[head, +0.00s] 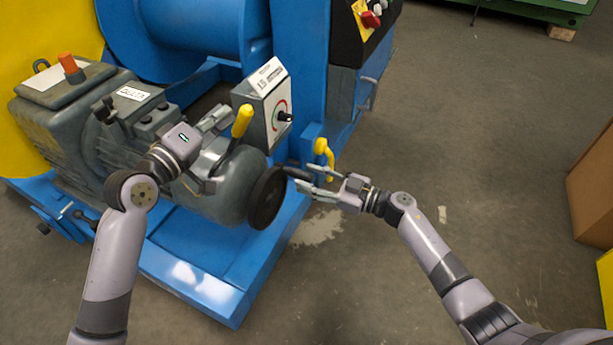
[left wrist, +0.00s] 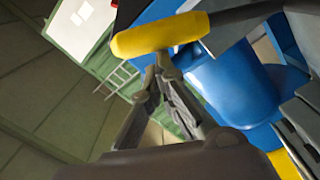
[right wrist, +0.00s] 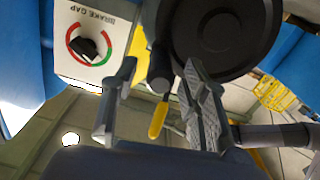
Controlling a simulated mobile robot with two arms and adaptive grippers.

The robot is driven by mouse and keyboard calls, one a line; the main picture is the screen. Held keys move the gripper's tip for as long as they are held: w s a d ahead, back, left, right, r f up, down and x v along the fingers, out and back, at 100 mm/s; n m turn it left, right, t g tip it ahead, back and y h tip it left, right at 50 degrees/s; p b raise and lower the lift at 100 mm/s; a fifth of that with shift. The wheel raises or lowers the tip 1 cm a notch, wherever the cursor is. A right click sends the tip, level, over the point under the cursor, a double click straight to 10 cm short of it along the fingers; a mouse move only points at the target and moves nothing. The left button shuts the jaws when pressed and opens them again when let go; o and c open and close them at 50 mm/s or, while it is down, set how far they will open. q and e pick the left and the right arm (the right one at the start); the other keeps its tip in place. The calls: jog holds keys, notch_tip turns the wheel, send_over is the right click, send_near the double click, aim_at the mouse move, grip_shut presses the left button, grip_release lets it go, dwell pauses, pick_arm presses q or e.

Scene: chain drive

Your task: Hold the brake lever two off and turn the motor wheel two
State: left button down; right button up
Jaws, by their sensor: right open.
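The brake lever's yellow handle (head: 242,120) stands on the motor, beside the dark motor wheel (head: 267,198). My left gripper (head: 222,148) is at this lever. In the left wrist view its fingertips meet just under the yellow handle (left wrist: 160,36), with nothing seen between them; contact is unclear. My right gripper (head: 314,180) is open beside the wheel. In the right wrist view the wheel (right wrist: 225,30) fills the upper right, and its dark crank handle (right wrist: 160,68) lies between the open fingers, apart from them. The yellow lever handle (right wrist: 157,121) shows behind.
A box with a BRAKE GAP dial (right wrist: 88,46) stands close beyond the wheel. Another yellow handle (head: 322,147) is on a blue post near my right gripper. The blue base (head: 215,275) lies below. The floor to the right is mostly clear, with a brown box (head: 592,185) at the edge.

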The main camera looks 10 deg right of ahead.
jog(key=shift+x, duration=0.75)
grip_shut()
dwell(0.4)
